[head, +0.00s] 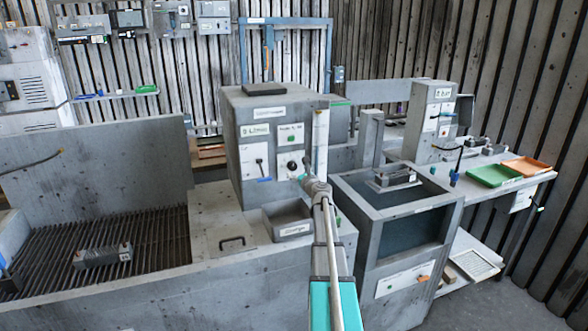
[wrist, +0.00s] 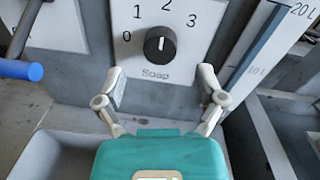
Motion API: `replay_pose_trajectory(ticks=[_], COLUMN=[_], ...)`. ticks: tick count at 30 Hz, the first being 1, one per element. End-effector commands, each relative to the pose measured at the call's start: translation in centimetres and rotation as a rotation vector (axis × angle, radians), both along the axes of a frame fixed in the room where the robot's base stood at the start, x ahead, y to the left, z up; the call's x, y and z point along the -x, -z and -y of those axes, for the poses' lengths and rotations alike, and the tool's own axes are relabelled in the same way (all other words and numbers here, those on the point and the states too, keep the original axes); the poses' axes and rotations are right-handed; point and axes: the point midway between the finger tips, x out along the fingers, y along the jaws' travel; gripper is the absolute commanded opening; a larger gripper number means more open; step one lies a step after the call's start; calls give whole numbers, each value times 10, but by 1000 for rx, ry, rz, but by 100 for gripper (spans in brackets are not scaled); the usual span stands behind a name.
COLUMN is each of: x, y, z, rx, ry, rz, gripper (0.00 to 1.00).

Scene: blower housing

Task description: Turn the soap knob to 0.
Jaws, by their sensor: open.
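The soap knob (wrist: 160,44) is a round black dial on a white plate marked 0, 1, 2, 3, with "Soap" below it. Its pale mark points roughly up, towards 2. In the head view the knob (head: 292,165) is a small dark dot on the front of the grey housing. My gripper (wrist: 160,74) is open and empty. Its two fingers stand apart, below and to either side of the knob in the wrist view, not touching it. In the head view my gripper (head: 304,176) is close to the knob plate and partly hides its lower right.
A lever with a blue end (wrist: 22,70) sticks out left of the knob. A scale marked 10L and 20L (wrist: 258,50) runs up on the right. A grey open bin (head: 287,218) lies below the panel. A glazed cabinet (head: 405,225) stands to the right.

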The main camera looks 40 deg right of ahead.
Motion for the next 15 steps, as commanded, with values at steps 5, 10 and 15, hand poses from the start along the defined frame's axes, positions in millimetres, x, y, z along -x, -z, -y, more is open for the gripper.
replay_pose_trajectory(ticks=[5, 10, 15], x=[-24, -36, -39], y=[0, 0, 0], z=[8, 11, 12], rx=[0, 0, 0], ry=[1, 0, 0], rz=[0, 0, 0], gripper=[88, 88, 88])
